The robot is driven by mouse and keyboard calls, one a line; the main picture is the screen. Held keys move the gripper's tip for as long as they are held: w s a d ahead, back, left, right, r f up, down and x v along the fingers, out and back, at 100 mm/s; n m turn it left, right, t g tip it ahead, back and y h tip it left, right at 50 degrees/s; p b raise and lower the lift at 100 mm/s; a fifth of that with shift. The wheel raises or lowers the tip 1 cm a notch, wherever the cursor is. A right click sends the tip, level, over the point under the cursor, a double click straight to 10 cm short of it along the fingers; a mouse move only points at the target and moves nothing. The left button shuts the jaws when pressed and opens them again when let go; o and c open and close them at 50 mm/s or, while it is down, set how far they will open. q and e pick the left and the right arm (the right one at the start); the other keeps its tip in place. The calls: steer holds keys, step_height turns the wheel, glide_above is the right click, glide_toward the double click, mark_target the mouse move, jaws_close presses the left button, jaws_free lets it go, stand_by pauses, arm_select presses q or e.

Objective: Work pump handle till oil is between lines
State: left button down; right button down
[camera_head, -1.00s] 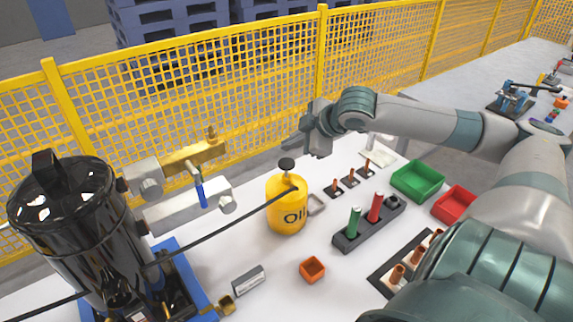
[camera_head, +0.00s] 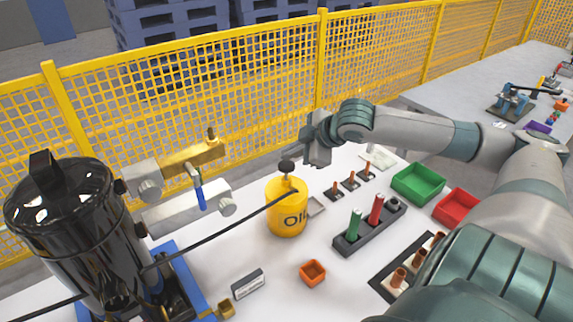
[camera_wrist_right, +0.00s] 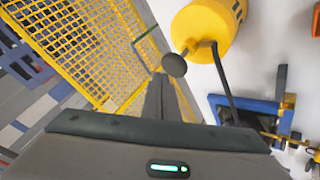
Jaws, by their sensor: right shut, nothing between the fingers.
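The yellow oil can (camera_head: 287,210) stands upright on the white table, with a round black knob (camera_head: 287,166) on its top as pump handle. In the right wrist view the knob (camera_wrist_right: 174,65) lies just beyond my fingertips, over the yellow can (camera_wrist_right: 208,28). My right gripper (camera_head: 306,148) is shut and empty, close above and to the right of the knob; I cannot tell whether they touch. A black hose runs from the can towards the black compressor tank (camera_head: 75,215) at the left. The oil level and its lines cannot be made out. My left gripper is out of view.
A brass and grey valve assembly (camera_head: 185,165) with a blue lever sits beside the tank. A black rack (camera_head: 365,228) with green and red cylinders, green bin (camera_head: 417,185), red bin (camera_head: 455,206) and small orange box (camera_head: 312,272) stand to the right. A yellow mesh fence (camera_head: 240,110) runs behind.

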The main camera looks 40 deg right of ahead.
mark_target(289, 166)
stand_by(0.8)
stand_by(0.6)
steer(key=shift+f, duration=0.4)
stand_by(0.4)
steer(key=shift+s+f, duration=0.1)
steer(key=shift+f, duration=1.7)
stand_by(1.6)
steer(key=shift+r+p, duration=1.35)
steer(key=shift+p, duration=0.25)
steer(key=shift+r+p, duration=0.8)
steer(key=shift+p, duration=0.15)
